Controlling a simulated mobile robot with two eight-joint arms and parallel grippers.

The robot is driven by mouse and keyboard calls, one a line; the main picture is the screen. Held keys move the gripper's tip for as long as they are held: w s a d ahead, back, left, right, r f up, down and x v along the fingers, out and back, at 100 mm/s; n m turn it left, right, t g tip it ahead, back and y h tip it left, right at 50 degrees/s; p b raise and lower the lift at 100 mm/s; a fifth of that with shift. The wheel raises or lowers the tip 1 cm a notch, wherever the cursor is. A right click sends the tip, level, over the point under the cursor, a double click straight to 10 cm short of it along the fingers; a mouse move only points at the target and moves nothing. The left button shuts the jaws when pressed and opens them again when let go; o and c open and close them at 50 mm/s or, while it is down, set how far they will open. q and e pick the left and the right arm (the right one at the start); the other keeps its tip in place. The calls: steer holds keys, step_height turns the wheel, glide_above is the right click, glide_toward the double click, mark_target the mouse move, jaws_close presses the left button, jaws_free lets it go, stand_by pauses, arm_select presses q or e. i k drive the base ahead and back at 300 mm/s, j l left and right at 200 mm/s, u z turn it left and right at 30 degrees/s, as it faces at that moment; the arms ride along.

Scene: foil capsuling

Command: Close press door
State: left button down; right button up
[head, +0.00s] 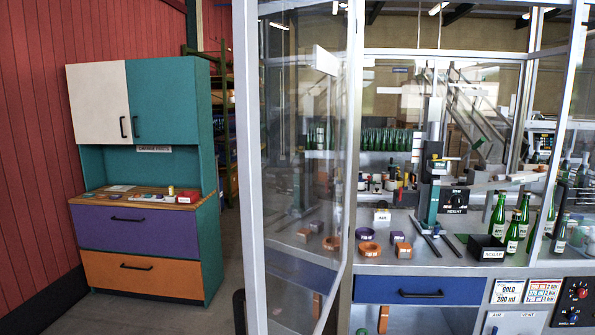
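A tall glass door panel in a pale metal frame (245,150) stands at the left of the press enclosure, angled out from the front opening. Another glazed panel with a slanted pale frame (573,80) is at the right edge, with a dark upright handle (560,211) beside it. The front between the panels is open. Inside stands the press, with a green column (432,190) and a HEIGHT dial box (454,200). I cannot tell which panel the task means. Neither of my grippers can be made out.
Green bottles (498,217) and a black SCRAP box (486,248) stand at the right of the worktop. Orange rings (370,249) lie near its front. A blue drawer (420,290) is below. A teal cabinet (165,100) stands at the left, with floor between.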

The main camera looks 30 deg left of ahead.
mark_target(244, 12)
steer(key=k+j+z, duration=0.1)
steer(key=j, duration=0.95)
steer(key=i+j, duration=0.15)
steer(key=j, duration=0.15)
steer(key=i+j, duration=0.15)
steer(key=j, duration=0.2)
steer(key=i+j, duration=0.15)
steer(key=j, duration=0.15)
steer(key=z, duration=0.3)
steer(key=k+j+z, duration=0.1)
steer(key=k+j, duration=0.15)
steer(key=j, duration=0.15)
steer(key=k+j, duration=0.25)
steer(key=j+u, duration=0.1)
steer(key=j, duration=0.2)
steer(key=l, duration=0.35)
steer(key=i+l, duration=0.15)
steer(key=l, duration=0.15)
